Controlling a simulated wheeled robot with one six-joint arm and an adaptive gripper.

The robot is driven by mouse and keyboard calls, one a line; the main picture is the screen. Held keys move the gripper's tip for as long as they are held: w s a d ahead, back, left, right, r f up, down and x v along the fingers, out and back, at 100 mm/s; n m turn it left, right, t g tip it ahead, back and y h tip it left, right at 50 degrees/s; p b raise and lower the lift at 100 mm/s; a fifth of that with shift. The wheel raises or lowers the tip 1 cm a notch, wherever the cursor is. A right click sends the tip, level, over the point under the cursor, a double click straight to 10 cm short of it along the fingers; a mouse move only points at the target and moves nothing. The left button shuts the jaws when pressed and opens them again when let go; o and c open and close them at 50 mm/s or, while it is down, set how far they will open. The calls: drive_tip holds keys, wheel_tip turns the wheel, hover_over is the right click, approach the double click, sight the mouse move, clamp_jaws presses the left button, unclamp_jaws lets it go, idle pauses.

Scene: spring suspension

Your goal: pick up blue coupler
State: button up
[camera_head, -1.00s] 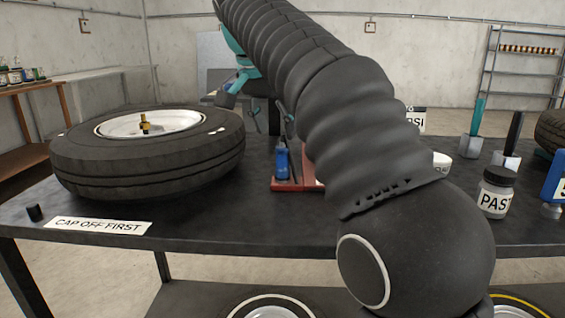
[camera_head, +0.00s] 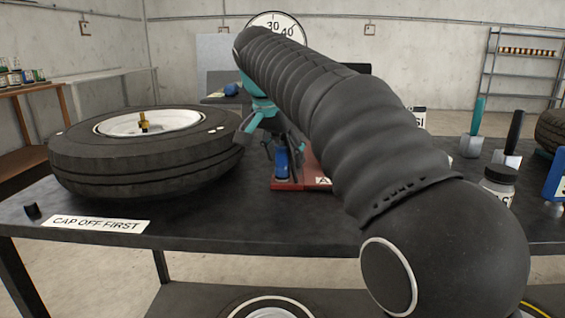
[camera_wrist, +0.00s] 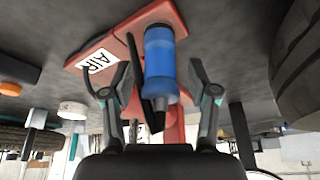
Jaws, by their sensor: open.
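The blue coupler (camera_head: 282,165) stands upright on a red base (camera_head: 287,184) in the middle of the table. In the wrist view the coupler (camera_wrist: 160,62) lies between the two fingers of my gripper (camera_wrist: 161,82), with a gap on each side. My gripper is open and holds nothing. A dark thin piece beside the coupler and its dark tip show in the wrist view. In the head view my arm covers part of the red base, and my gripper is just above and behind the coupler, only partly visible.
A large tyre (camera_head: 80,158) with a brass valve (camera_head: 143,120) lies left of the coupler. A white label (camera_head: 97,223) and a small black cap (camera_head: 32,210) are at the front left edge. A jar (camera_head: 497,186) and upright handled tools (camera_head: 473,135) stand at the right.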

sight(284, 144)
clamp_jaws()
drive_tip(key=shift+r, duration=0.15)
drive_tip(key=shift+r+p, duration=0.5)
drive_tip(key=shift+r, duration=0.95)
drive_tip(key=shift+a+r, duration=0.1)
drive_tip(key=shift+r, duration=0.25)
drive_tip(key=s+a+r, duration=0.1)
drive_tip(key=s+a, duration=0.3)
drive_tip(key=s, duration=0.3)
drive_tip(key=s+a+r, duration=0.1)
drive_tip(key=s+a, duration=0.4)
drive_tip(key=s, duration=0.3)
drive_tip(key=shift+s+a+r, duration=0.15)
drive_tip(key=shift+a+r, duration=0.05)
drive_tip(key=shift+r, duration=0.15)
drive_tip(key=shift+s, duration=0.1)
